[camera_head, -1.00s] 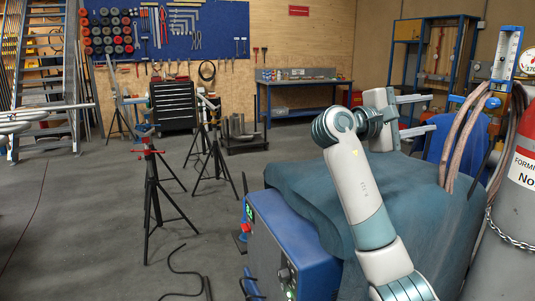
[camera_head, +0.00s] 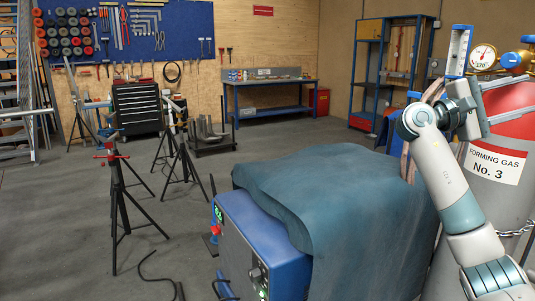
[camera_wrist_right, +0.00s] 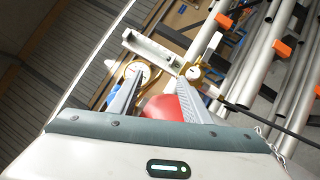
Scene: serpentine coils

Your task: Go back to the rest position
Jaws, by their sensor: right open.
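My right arm comes in from the lower right in the head view. Its gripper (camera_head: 512,98) is open and empty, in front of the red shoulder of the grey gas cylinder (camera_head: 487,205) as I see it. I cannot tell how far apart they are. In the right wrist view the two fingers of the gripper (camera_wrist_right: 160,78) stand apart. The red cylinder top (camera_wrist_right: 165,108) and two round gauges show beyond and between them. My left gripper is in neither view.
A teal cloth (camera_head: 350,190) covers a bulky shape behind the blue machine (camera_head: 250,250). A flow meter (camera_head: 459,50) and gauge (camera_head: 484,56) stand at the cylinder. Tripod stands (camera_head: 117,190) are on the left.

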